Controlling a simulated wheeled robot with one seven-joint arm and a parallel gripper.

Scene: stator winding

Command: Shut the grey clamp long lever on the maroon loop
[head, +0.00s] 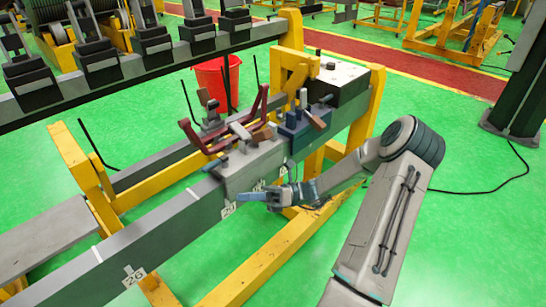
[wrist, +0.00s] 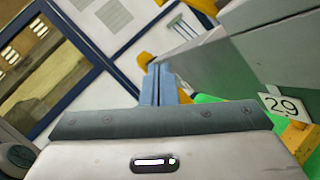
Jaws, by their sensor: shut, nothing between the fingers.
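The maroon loop (head: 187,133) sits on top of the long grey beam in the head view, its bent ends standing up left and right. The grey clamp (head: 250,172) is a block at the loop's near side, with small levers with brown ends on top. Which of these is the long lever, and how far it is turned, is too small to tell. My gripper (head: 270,199) is shut and empty, in front of the beam's near face, below the clamp and apart from the loop. In the wrist view its blue-grey fingers (wrist: 159,84) are together. The loop is not in the wrist view.
A dark blue clamp block (head: 303,130) stands right of the grey one. A "29" label (wrist: 283,105) is on the grey beam beside my fingers. Yellow frame legs (head: 250,270) stand below. A red bucket (head: 216,84) is behind.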

